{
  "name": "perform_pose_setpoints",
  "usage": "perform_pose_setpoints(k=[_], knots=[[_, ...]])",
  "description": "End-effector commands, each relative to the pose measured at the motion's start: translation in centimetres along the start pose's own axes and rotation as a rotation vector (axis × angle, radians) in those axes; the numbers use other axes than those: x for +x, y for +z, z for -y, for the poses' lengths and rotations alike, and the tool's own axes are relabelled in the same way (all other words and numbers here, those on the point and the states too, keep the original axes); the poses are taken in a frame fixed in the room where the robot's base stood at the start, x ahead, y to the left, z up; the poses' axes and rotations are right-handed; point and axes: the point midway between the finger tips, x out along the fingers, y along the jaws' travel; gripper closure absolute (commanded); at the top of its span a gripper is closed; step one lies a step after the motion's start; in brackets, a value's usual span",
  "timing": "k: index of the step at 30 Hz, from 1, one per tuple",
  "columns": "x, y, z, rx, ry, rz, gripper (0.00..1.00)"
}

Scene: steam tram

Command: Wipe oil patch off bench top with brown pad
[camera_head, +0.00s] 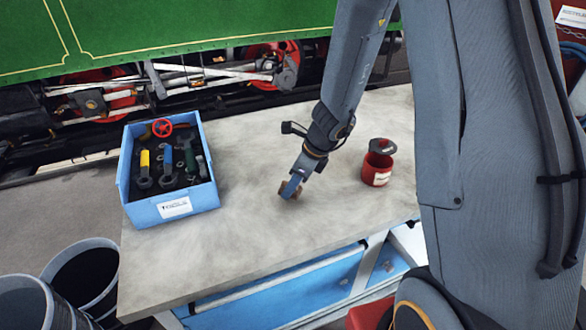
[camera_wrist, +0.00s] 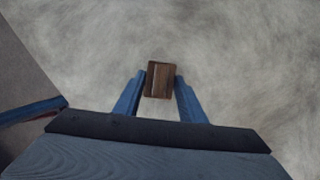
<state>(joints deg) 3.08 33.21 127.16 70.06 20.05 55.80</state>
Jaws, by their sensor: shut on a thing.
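The brown pad (camera_head: 289,190) is in my gripper (camera_head: 291,187), low over the middle of the grey bench top (camera_head: 245,235). In the wrist view the pad (camera_wrist: 160,80) sits between the two blue fingers of my gripper (camera_wrist: 160,90), which are shut on it. I cannot tell whether the pad touches the bench top. The bench top looks mottled grey in both views. No distinct oil patch stands out, and part of the surface is hidden by my arm.
A blue crate (camera_head: 174,209) with several valves and handles stands at the bench's left. Dark buckets (camera_head: 84,278) stand on the floor at lower left. A green tram is behind.

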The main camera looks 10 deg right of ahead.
Motion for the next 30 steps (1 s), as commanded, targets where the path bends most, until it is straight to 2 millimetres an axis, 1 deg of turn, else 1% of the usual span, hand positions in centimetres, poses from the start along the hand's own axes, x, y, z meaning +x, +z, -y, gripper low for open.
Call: perform_pose_setpoints(k=[1,13,17,30], knots=[[-0.7,0.2,-0.1,0.0,0.0,0.0,0.84],[-3.5,1.4,-0.1,-0.001,0.0,0.0,0.84],[-3.7,1.6,0.0,0.0,0.0,0.0,0.84],[-3.6,1.5,0.0,0.0,0.0,0.0,0.84]])
